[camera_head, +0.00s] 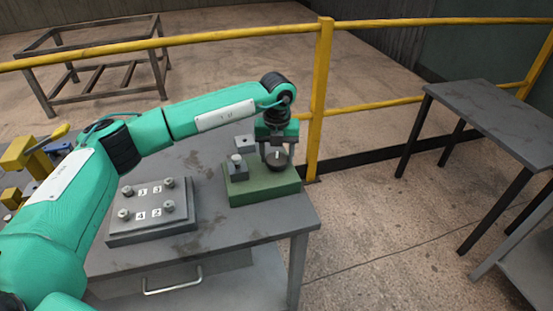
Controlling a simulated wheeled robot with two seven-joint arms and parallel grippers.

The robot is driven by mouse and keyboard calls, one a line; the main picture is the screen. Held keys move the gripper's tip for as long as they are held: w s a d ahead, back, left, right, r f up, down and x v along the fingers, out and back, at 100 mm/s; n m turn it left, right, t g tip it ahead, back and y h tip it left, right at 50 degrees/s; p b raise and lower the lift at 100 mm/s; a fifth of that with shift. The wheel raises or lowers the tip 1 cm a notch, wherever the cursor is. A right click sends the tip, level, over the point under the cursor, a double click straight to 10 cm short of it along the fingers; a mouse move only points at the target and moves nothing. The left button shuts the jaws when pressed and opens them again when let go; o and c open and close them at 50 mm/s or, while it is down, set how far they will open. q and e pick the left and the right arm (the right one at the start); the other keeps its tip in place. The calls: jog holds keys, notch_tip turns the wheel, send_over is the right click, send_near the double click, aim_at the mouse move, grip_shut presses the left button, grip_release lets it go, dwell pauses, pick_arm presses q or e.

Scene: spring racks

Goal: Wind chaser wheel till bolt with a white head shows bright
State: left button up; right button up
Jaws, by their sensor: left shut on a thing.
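My left gripper (277,148) points down at the right part of a green base (262,190) on the table. It is shut on a dark round wheel (278,159) with a small pale mark, taken to be the chaser wheel. The fingers hide part of the wheel. Beside it on the left, a grey block (238,173) on the same base carries a pale-headed bolt (236,158). The head is too small to tell how bright it is. A small dark square plate (245,141) shows behind the block. My right gripper is out of view.
A grey plate (150,229) with several knobs and number labels lies left of the green base. Yellow and blue fixtures (22,157) stand at the far left. A yellow railing (318,100) runs behind the table. Another table (490,110) stands at right.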

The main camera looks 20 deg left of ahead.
aim_at(278, 157)
pick_arm(q)
jog(key=m+b, duration=0.3)
jog(key=m, duration=0.4)
jog(key=shift+d+m+b, duration=0.15)
jog(key=shift+m+b, duration=0.15)
jog(key=shift+r+m+b, duration=0.1)
jog(key=shift+m+b, duration=0.2)
jog(key=shift+m, duration=0.5)
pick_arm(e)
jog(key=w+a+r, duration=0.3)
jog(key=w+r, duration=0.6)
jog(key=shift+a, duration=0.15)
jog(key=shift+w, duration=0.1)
pick_arm(q)
jog(key=o, duration=1)
jog(key=shift+c, duration=0.2)
notch_tip(278, 157, up, 14)
jog(key=shift+b, duration=0.4)
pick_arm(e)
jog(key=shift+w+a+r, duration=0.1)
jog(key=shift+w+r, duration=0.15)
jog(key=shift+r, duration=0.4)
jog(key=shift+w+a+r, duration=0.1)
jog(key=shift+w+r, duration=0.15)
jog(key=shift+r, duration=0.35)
